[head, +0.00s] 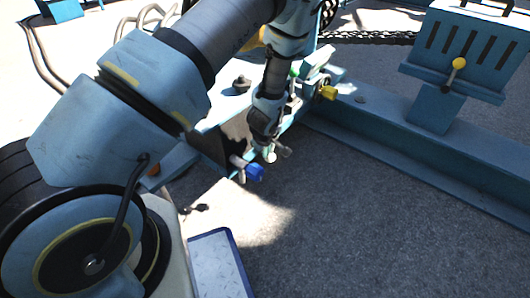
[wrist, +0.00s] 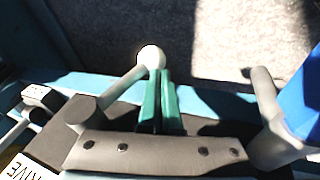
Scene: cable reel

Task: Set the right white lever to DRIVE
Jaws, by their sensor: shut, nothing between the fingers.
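The white lever's round knob (wrist: 150,58) stands on a grey stalk that leans from a dark pivot at left up towards the right. A plate with the lettering "DRIVE" (wrist: 25,169) lies at the bottom left of the wrist view, partly cut off. My gripper (wrist: 162,74) has its green fingers together and empty. The fingertips are right beside the knob's lower right; I cannot tell whether they touch it. In the head view the pale knob (head: 269,156) shows just below the end of my arm, which hides most of the lever.
A blue handle (wrist: 303,110) and a grey peg (wrist: 264,88) stand close on the right. In the head view a yellow knob (head: 328,93) sits farther back, and a blue beam (head: 410,160) runs to the right.

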